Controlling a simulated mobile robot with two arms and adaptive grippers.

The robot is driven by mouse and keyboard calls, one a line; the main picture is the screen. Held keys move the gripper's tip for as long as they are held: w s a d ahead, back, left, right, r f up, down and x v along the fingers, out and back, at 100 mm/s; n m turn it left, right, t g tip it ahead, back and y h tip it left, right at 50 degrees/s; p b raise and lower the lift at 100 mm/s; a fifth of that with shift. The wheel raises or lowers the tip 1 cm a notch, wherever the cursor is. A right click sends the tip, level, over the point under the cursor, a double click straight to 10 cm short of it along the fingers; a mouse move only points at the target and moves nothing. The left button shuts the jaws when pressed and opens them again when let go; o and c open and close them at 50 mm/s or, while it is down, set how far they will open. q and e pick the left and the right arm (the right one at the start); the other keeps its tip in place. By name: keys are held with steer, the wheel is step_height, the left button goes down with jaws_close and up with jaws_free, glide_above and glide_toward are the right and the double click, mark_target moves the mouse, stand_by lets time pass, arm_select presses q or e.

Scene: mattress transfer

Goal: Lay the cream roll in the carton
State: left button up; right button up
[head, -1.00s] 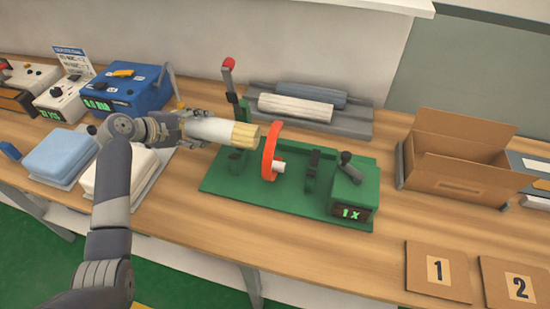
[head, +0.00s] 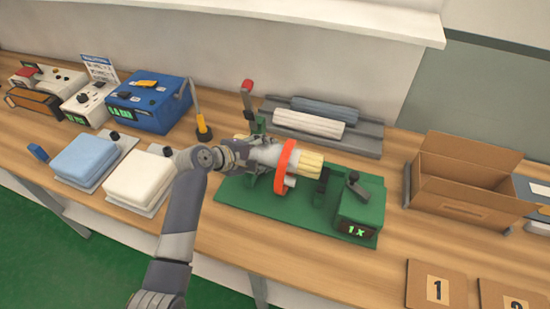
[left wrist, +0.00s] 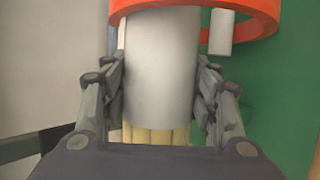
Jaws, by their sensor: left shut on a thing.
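My left gripper (head: 252,157) is shut on the cream roll (head: 311,166), around its pale grey sleeve. The roll lies about level, and its cream folded end sticks out to the right through the orange ring (head: 284,166) of the green machine (head: 240,197). In the left wrist view, the fingers (left wrist: 160,92) flank the sleeve (left wrist: 162,65), with cream folds (left wrist: 157,133) below it and the orange ring (left wrist: 258,25) above. The open brown carton (head: 465,210) stands at the right of the bench, apart from the roll. My right gripper is out of view.
A grey rack (head: 368,145) behind holds a white roll (head: 308,123) and a blue-grey roll (head: 330,108). Blue (head: 85,160) and white (head: 140,180) folded pads lie left. A machine block with a lever (head: 358,210) stands between ring and carton.

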mark_target(275, 165)
arm_select(q)
steer(key=shift+s+d+r, duration=0.1)
steer(key=shift+s+d, duration=0.1)
steer(key=shift+d, duration=0.4)
steer(key=shift+s+d+p, duration=0.25)
steer(key=shift+d+p, duration=0.3)
steer(key=shift+d, duration=0.15)
steer(key=shift+s+d+f+p, duration=0.15)
steer(key=shift+f+p, duration=0.1)
steer(key=shift+f, duration=0.25)
steer(key=shift+w+d+f+p, duration=0.1)
steer(key=shift+d+f+p, duration=0.1)
steer(key=shift+f, duration=0.3)
steer(key=shift+a+f+p, duration=0.1)
steer(key=shift+f+p, duration=0.3)
steer(key=shift+f, duration=0.25)
steer(key=o, duration=1.3)
steer(key=shift+f, duration=0.2)
